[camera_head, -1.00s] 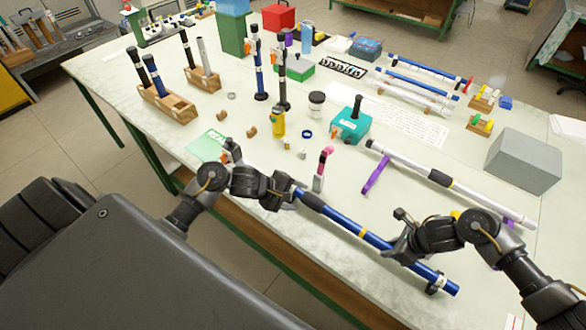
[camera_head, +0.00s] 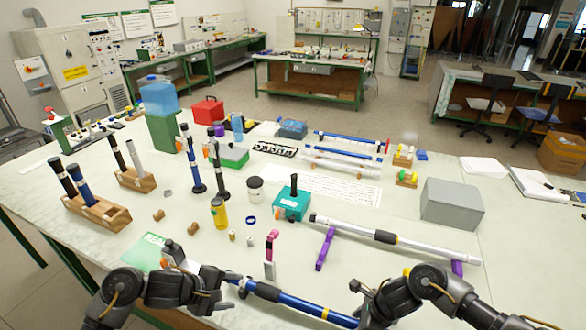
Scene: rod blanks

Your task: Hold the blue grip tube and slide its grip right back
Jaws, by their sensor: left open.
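The blue grip tube (camera_head: 300,304) lies slanted along the table's front edge, with a dark grip (camera_head: 267,291) near its left end and a yellow band to the right. A short blue and white end shows left of the grip. My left gripper (camera_head: 226,290) is open at that left end, beside the dark grip and apart from it. My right gripper (camera_head: 362,302) is at the tube's right part, low in the view. Its fingers overlap the tube and I cannot tell whether they are closed on it. The tube's right end is hidden or out of view.
A white tube with a dark grip (camera_head: 385,237) lies on purple stands (camera_head: 325,250) behind. A pink-topped upright piece (camera_head: 270,255) stands close behind the blue tube. A teal box (camera_head: 292,205), a yellow bottle (camera_head: 218,213) and a grey box (camera_head: 452,204) stand farther back.

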